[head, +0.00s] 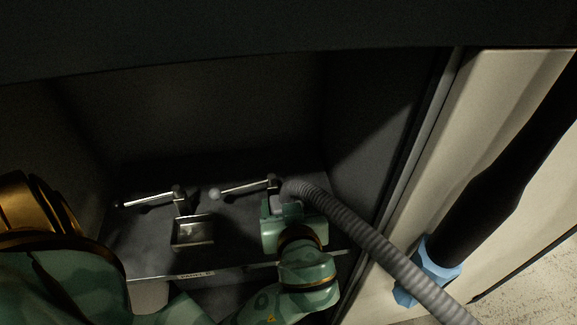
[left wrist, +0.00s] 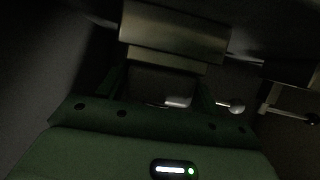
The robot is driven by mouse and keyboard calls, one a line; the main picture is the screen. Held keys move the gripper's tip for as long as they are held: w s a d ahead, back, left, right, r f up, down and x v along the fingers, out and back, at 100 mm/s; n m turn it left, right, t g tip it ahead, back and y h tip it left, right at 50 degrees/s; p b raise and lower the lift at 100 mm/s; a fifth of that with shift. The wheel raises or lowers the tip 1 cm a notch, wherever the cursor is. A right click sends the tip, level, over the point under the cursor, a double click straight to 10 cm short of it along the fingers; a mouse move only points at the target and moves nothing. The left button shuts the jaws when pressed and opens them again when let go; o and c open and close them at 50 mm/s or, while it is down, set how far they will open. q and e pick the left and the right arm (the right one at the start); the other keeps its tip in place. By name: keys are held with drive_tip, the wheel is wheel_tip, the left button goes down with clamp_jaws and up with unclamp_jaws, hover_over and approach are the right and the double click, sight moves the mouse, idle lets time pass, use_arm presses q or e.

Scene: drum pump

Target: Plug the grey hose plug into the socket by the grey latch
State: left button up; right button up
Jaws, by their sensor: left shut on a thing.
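The grey ribbed hose (head: 370,237) rises from the lower right to my left gripper (head: 283,208). The gripper is shut at the hose's end, where the grey plug is mostly hidden by fingers and hose. It is beside the pivot of the grey latch (head: 243,188), whose grey ball knob (head: 214,194) points left. The socket by this latch is hidden behind the gripper. In the left wrist view a wide block (left wrist: 175,35) lies just beyond the fingers; I cannot tell if it is plug or socket. The grey knob (left wrist: 236,106) shows right of it. My right gripper is out of view.
Left stands a black-knobbed latch (head: 148,199) with an open square socket (head: 193,231). Dark walls enclose the recess, with a pale panel (head: 440,150) at right. A black tapered shape (head: 500,170) with a light blue end (head: 428,272) is by the hose.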

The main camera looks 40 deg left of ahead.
use_arm(q)
drive_tip(key=shift+p, duration=0.35)
idle(0.6)
drive_tip(key=o, duration=1.1)
drive_tip(key=shift+d, duration=0.1)
drive_tip(key=shift+o, duration=0.2)
drive_tip(key=shift+f, duration=0.1)
